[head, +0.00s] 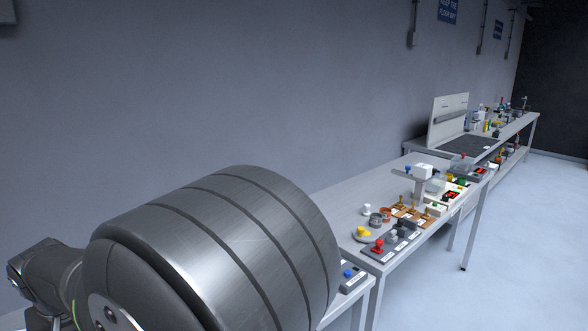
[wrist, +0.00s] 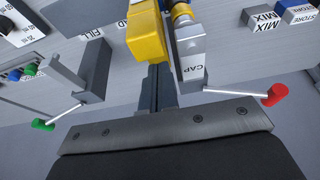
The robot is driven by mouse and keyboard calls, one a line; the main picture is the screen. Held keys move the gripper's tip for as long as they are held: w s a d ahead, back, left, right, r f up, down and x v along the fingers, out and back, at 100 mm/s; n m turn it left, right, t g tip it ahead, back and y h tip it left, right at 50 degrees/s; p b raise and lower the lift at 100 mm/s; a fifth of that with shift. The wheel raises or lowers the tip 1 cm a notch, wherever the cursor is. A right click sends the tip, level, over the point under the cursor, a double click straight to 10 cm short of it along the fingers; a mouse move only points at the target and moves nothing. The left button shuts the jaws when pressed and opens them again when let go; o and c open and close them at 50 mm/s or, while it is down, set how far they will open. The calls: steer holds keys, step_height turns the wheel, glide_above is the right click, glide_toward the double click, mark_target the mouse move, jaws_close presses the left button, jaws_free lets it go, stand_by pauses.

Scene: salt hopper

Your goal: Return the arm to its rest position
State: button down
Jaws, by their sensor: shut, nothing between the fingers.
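My gripper (wrist: 161,72) shows in the wrist view as two dark fingers side by side, shut with no gap and nothing held. They extend up from a grey plate with screws at the bottom. Beyond their tips is a yellow block (wrist: 145,38), with a grey block labelled CAP (wrist: 193,62) to its right. Whether the fingers touch either one I cannot tell. In the head view a large ribbed grey cylinder of my arm fills the lower left. My gripper is not visible there.
In the wrist view, a green-knobbed lever (wrist: 43,124) is at left and a red-knobbed lever (wrist: 274,94) at right. A FILL-labelled block (wrist: 93,70) and MIX block (wrist: 260,18) stand nearby. In the head view, a crowded bench (head: 340,205) runs along the wall; open floor (head: 520,240) lies right.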

steer(key=shift+w+a+r, duration=0.25)
steer(key=shift+w+a, duration=0.25)
steer(key=shift+w+a+r, duration=0.25)
steer(key=shift+w+a, duration=0.25)
steer(key=v, duration=0.9)
steer(key=x, duration=0.9)
steer(key=shift+s+d+f, duration=0.1)
steer(key=shift+d+f, duration=0.05)
steer(key=shift+f, duration=0.25)
steer(key=s+d, duration=0.2)
steer(key=shift+s+d, duration=0.4)
steer(key=w+a, duration=0.9)
steer(key=s+d+r+m, duration=0.3)
steer(key=s+r+m, duration=0.1)
steer(key=r, duration=0.6)
steer(key=shift+s+m+g+h, duration=0.3)
steer(key=shift+s+m, duration=0.1)
steer(key=shift+s, duration=0.05)
steer(key=shift+r, duration=0.1)
